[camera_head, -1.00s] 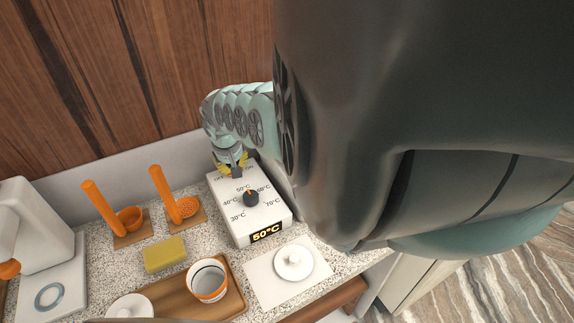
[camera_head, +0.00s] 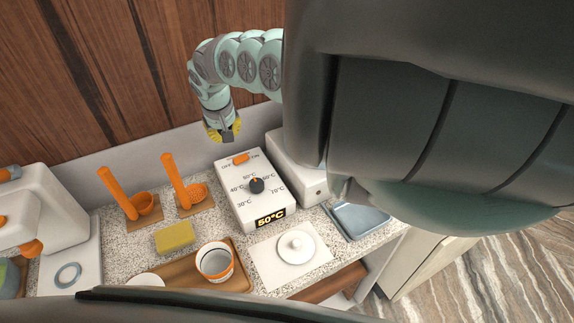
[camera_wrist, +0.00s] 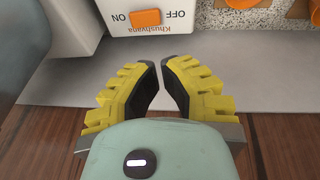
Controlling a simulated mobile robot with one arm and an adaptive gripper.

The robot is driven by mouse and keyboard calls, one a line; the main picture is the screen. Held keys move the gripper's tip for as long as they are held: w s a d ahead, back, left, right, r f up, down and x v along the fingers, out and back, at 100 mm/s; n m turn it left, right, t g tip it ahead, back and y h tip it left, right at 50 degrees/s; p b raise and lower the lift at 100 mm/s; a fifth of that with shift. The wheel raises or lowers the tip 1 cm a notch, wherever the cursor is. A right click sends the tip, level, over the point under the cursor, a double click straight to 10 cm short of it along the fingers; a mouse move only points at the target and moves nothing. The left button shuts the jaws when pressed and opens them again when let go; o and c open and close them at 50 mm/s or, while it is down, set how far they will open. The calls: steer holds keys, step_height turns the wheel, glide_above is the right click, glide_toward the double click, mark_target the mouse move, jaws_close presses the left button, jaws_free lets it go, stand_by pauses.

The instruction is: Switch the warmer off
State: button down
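The warmer (camera_head: 247,208) is a white box on the counter with a black dial (camera_head: 257,186) pointing near 50°C. Its display (camera_head: 270,217) is lit and reads 50°C. An orange switch (camera_head: 240,158) sits between OFF and ON at its back edge; the wrist view shows the switch too (camera_wrist: 145,18). Which side is pressed, I cannot tell. My gripper (camera_head: 230,135) is behind and above the switch, apart from it, with nothing held. In the wrist view, its yellow fingers (camera_wrist: 159,68) nearly meet at the tips.
A second white box (camera_head: 297,165) stands close to the warmer's right. Two orange-handled tools (camera_head: 117,194) (camera_head: 174,180), a yellow sponge (camera_head: 174,237), a cup (camera_head: 214,262) on a wooden tray and a white lid (camera_head: 296,246) stand nearby. The wall is close behind.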

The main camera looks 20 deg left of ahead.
steer(key=shift+s+d+r, duration=0.1)
steer(key=shift+d+r, duration=0.25)
steer(key=shift+r, duration=0.5)
steer(key=shift+s+d+r, duration=0.1)
steer(key=shift+d+r, duration=0.2)
steer(key=shift+r, duration=0.5)
